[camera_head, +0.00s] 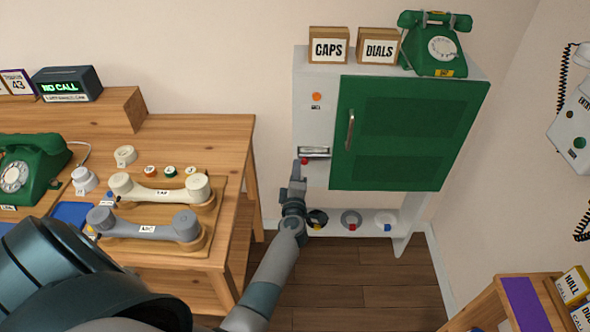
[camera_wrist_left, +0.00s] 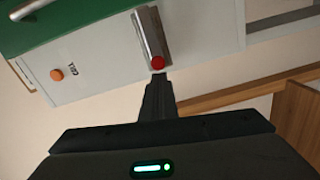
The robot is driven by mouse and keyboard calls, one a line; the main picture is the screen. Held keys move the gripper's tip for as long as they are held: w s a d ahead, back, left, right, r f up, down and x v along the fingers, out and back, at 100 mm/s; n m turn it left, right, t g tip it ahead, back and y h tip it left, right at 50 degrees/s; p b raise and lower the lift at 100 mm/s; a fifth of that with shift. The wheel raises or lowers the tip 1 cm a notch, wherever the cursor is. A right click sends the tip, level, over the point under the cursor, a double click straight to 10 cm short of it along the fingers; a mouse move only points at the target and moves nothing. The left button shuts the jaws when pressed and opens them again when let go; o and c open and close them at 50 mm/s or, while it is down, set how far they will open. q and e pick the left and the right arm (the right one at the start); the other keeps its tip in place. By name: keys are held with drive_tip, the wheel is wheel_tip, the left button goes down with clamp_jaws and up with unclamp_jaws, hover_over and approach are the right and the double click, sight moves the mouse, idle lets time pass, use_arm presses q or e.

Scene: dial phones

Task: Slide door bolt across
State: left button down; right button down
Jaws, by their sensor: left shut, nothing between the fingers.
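The door bolt (camera_head: 314,152) is a metal bar on the white cabinet's front panel, left of the green door (camera_head: 405,132). Its red knob (camera_head: 304,161) is at the lower left of the bolt. In the left wrist view the bolt (camera_wrist_left: 149,36) shows with the red knob (camera_wrist_left: 158,63) at its near end. My left gripper (camera_head: 297,172) is shut and empty, its tips right at the red knob. In the left wrist view the fingertips (camera_wrist_left: 157,80) seem to touch or nearly touch the knob. The door looks closed. My right gripper is not in view.
The cabinet (camera_head: 311,125) carries a CAPS box (camera_head: 328,46), a DIALS box (camera_head: 379,47) and a green phone (camera_head: 436,48) on top. A vertical door handle (camera_head: 350,129) stands out near the bolt. A wooden desk (camera_head: 226,150) with handsets is left of my arm.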

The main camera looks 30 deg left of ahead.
sight(313, 157)
use_arm(q)
drive_tip(key=shift+w+d, duration=0.25)
drive_tip(key=shift+d, duration=0.15)
drive_tip(key=w+d, duration=0.2)
drive_tip(key=d, duration=0.1)
drive_tip(key=shift+d+p, duration=0.15)
drive_tip(key=shift+p, duration=0.15)
drive_tip(key=shift+w+d, duration=0.1)
drive_tip(key=shift+d, duration=0.05)
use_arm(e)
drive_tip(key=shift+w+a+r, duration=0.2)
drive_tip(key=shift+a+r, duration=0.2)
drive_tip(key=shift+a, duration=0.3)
